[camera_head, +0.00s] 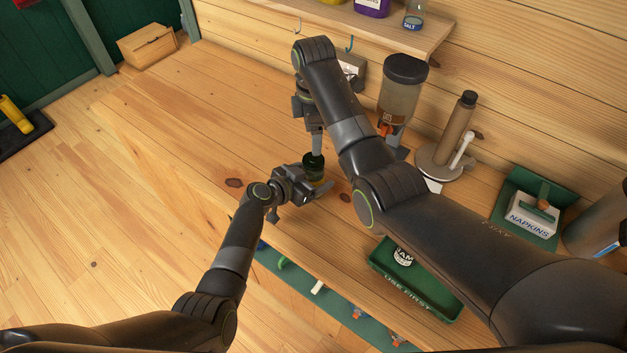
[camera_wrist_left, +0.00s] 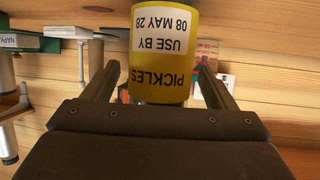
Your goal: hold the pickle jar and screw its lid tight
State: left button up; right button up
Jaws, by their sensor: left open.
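The pickle jar (camera_head: 315,174) stands on the wooden counter, small and partly covered by my grippers in the head view. The dark lid (camera_head: 314,160) is on top of the jar. My right gripper (camera_head: 316,146) points down from above at the lid. Its finger spacing is hidden.
A dispenser (camera_head: 398,100) and a pump-like stand (camera_head: 452,140) are behind to the right. A napkin holder (camera_head: 530,214) is farther right. A green USE FIRST tray (camera_head: 436,302) holding a JAM jar (camera_head: 403,256) is near the front. The counter's left side is clear.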

aim_at(313, 159)
pick_arm(q)
jog(key=shift+c, duration=0.2)
jog(key=c, duration=1.7)
pick_arm(e)
jog(key=n, duration=0.4)
jog(key=shift+n, duration=0.3)
jog(key=shift+f, duration=4)
